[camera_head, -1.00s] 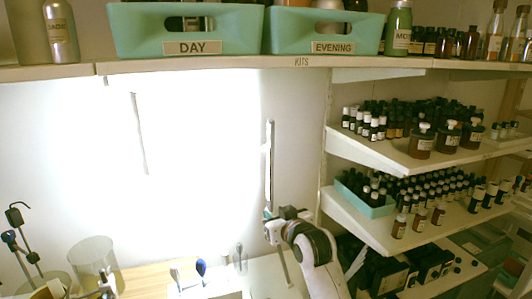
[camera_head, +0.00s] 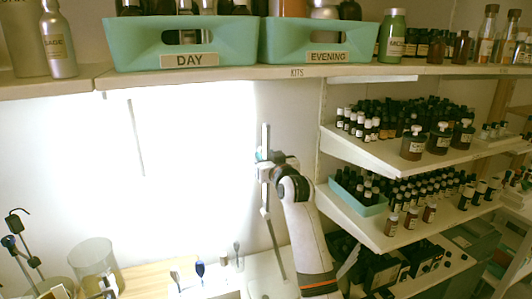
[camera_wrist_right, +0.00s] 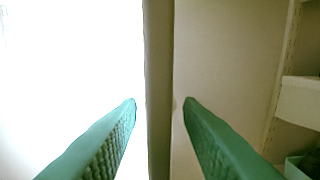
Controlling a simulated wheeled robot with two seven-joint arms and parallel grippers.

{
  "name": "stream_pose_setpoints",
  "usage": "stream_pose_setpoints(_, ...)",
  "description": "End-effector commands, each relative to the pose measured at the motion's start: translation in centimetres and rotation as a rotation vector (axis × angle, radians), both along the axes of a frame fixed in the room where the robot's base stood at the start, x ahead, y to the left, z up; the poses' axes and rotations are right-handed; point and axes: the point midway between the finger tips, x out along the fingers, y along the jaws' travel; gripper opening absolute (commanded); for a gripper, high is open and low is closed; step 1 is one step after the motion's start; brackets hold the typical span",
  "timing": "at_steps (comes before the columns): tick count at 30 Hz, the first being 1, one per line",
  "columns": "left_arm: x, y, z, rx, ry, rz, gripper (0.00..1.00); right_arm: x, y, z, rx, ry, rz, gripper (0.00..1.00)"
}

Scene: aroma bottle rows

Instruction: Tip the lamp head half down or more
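A slim upright bar (camera_head: 265,137), which looks like the lamp's head seen edge-on above its thin stem (camera_head: 272,238), stands in front of the bright wall. My right gripper (camera_head: 264,163) is at the bar's height, with my arm rising from below right. In the right wrist view the grey-brown bar (camera_wrist_right: 159,70) runs upright between the two green fingers of my right gripper (camera_wrist_right: 159,101). The fingers are apart, with a gap visible on each side of the bar. The bar's ends lie outside that view. My left gripper does not show.
A shelf above holds green DAY (camera_head: 120,50) and EVENING (camera_head: 370,42) bins. Shelves of bottles (camera_head: 412,145) stand close on the right. A glass jar (camera_head: 92,262) and a blue-topped tool (camera_head: 200,268) stand lower left. The bright wall area (camera_head: 195,150) is free.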

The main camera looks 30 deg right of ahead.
Motion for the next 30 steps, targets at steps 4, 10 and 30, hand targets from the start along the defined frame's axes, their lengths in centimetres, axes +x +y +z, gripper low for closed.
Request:
stream_pose_setpoints(4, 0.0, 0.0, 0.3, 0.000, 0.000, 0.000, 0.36, 0.8, -0.2, 0.0, 0.000, 0.001, 0.000, 0.33)
stream_pose_setpoints(10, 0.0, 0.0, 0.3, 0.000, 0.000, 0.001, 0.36, 0.9, -0.2, -0.1, -0.001, 0.000, 0.000, 0.33)
stream_pose_setpoints(30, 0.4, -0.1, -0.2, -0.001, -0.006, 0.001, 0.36, 2.3, -0.1, -0.2, -0.045, 0.012, -0.001, 0.00)
